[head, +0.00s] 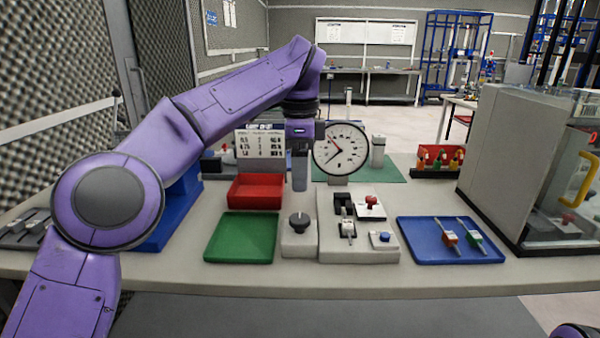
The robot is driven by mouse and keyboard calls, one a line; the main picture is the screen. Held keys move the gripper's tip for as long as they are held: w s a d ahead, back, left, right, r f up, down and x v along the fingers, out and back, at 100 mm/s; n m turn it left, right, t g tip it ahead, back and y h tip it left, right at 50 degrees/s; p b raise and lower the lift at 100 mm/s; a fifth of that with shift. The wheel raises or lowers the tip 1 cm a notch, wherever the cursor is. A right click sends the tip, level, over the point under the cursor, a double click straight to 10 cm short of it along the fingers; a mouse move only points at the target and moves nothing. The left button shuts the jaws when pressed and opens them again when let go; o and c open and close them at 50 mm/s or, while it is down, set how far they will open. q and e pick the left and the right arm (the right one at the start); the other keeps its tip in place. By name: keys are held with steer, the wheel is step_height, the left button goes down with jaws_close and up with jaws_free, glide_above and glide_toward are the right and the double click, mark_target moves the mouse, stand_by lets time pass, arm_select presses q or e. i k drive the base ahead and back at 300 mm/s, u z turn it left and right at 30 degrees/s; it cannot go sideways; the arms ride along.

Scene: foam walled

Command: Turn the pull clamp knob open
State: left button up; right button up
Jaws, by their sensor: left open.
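A black round knob (299,220) sits on a small light-grey block (299,247) near the front middle of the bench; it looks like the clamp knob. Beside it on the right is a larger light-grey fixture (330,246) with black clamp-like parts, a red knob (371,201) and a blue button (381,237). My left gripper (300,184) is open, pointing down. It appears above and behind the black knob, apart from it. Its fingers are seen nearly edge-on, so the gap is hard to see. My right gripper is out of view.
A round dial gauge (341,160) stands behind the fixture. A red tray (256,191) and green tray (240,238) lie left; a blue tray (425,241) with small tools lies right. A large glazed cabinet (530,165) blocks the far right. The bench front strip is clear.

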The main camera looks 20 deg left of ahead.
mark_target(370, 200)
steer(key=k, duration=1)
